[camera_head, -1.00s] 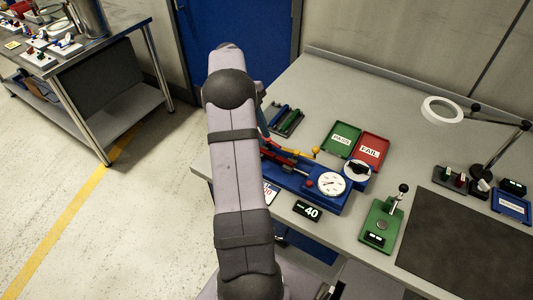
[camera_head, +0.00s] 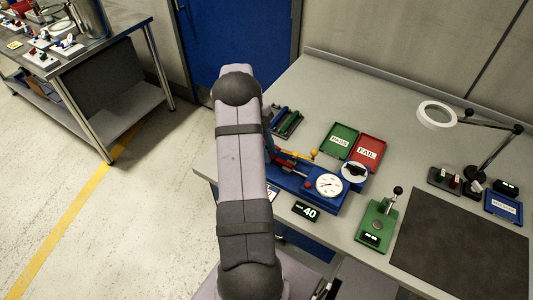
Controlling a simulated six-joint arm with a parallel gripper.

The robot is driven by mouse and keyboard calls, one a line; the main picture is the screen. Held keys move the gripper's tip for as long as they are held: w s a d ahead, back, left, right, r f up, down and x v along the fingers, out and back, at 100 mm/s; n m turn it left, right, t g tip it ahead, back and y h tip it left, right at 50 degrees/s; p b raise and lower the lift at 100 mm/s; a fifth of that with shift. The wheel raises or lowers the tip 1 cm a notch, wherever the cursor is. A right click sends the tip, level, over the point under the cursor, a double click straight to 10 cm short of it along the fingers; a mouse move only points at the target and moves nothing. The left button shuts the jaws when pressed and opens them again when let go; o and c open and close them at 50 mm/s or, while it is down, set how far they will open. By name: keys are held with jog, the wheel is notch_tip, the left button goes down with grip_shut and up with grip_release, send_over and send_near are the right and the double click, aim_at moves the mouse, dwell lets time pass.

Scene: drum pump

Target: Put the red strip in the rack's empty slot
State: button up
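The rack (camera_head: 298,124) is a small dark holder at the back left of the bench, partly beside my arm. A blue strip (camera_head: 281,116) and a green strip (camera_head: 291,121) show in it. Which slot is empty is too small to tell. A thin red piece (camera_head: 287,164) shows at the left of the blue pump fixture (camera_head: 345,200); I cannot tell whether it is the red strip or a part of the fixture. My arm stands in front of the bench's left edge. My gripper is hidden behind the arm.
A green PASS tray (camera_head: 338,142) and red FAIL tray (camera_head: 367,152) lie behind the fixture's dial (camera_head: 329,185). A green press (camera_head: 378,226), dark mat (camera_head: 465,245), magnifier lamp (camera_head: 437,114) and small switch block (camera_head: 443,180) stand further right.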

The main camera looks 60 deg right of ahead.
jog(key=shift+c, duration=0.6)
grip_shut()
notch_tip(320, 180, up, 10)
jog(key=b, duration=0.4)
jog(key=w+d+n+t+h+p, duration=0.2)
jog(key=w+d+n, duration=0.4)
jog(key=d+n, duration=0.3)
jog(key=w+d+n+t+h+p, duration=0.2)
jog(key=w+d+n+p, duration=0.2)
jog(key=w+d+n, duration=0.2)
jog(key=d+n, duration=0.2)
jog(key=shift+w+d+n+h, duration=0.15)
jog(key=shift+d+n+h, duration=0.15)
jog(key=shift+d+n, duration=0.1)
